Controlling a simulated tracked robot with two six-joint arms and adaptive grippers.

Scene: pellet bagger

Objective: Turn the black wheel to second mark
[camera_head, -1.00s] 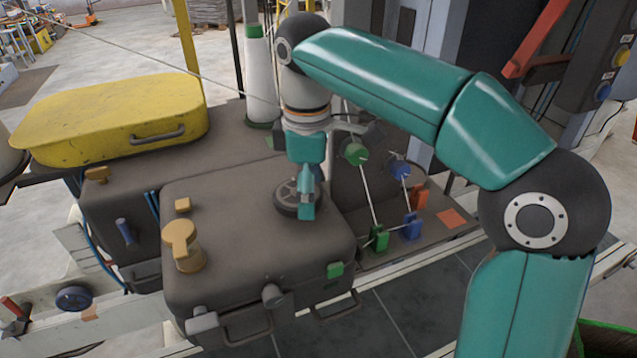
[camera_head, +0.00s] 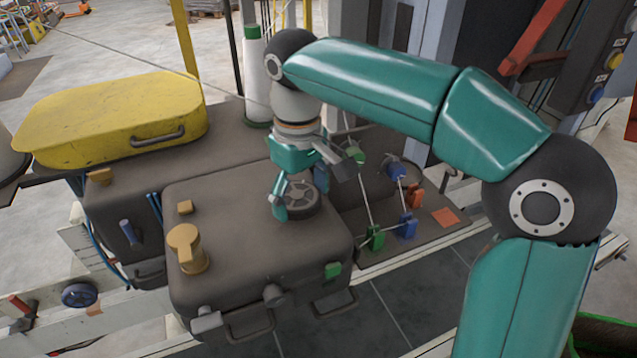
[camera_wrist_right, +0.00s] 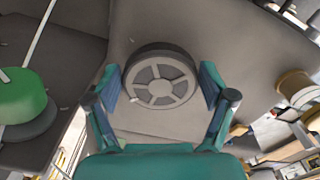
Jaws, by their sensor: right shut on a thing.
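The black wheel (camera_head: 302,199) lies flat on top of the dark grey case in the middle of the head view. It also shows in the right wrist view (camera_wrist_right: 160,84), with a grey spoked face and a small pale mark on its rim at the lower left. My right gripper (camera_head: 301,196) points down over it, shut on the wheel with one finger at each side of the rim. In the wrist view the two fingers (camera_wrist_right: 160,90) flank it. The numbered marks cannot be made out. My left gripper is not in view.
A yellow knob (camera_head: 187,249) stands left on the same case (camera_head: 245,265). Green (camera_head: 375,237) and blue (camera_head: 408,226) levers with thin rods stand to the right. A yellow lidded box (camera_head: 110,120) is at the back left. A blue-black handwheel (camera_head: 79,294) is at the lower left.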

